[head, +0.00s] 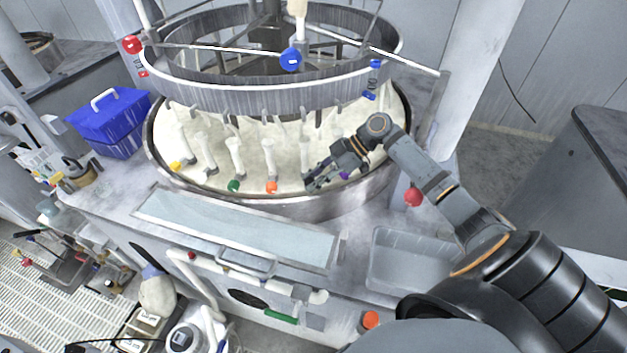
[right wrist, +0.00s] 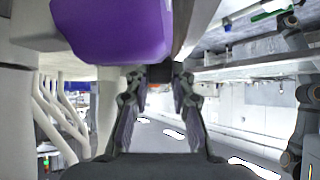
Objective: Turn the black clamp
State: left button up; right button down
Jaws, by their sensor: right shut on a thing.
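My right gripper (head: 314,181) reaches in from the right over the near rim of the round platen machine, between the orange clamp (head: 271,187) and the purple clamp (head: 344,175). In the right wrist view the fingers (right wrist: 161,92) are closed in around a small dark piece, the black clamp (right wrist: 160,74), at their tips. In the head view the gripper mostly hides that clamp. The purple knob (right wrist: 115,28) looms large, close above the fingers. My left gripper is not in view.
A green clamp (head: 233,186) and a yellow clamp (head: 175,166) stand farther left along the metal rim (head: 250,203). A large ring (head: 240,98) hangs above the platen. A blue box (head: 108,120) stands at left, and a clear tray (head: 405,262) lies below my right arm.

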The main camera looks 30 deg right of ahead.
jog(key=c, duration=1.4)
grip_release()
jog(key=shift+c, duration=0.2)
notch_tip(320, 180, up, 10)
jog(key=shift+o, duration=0.3)
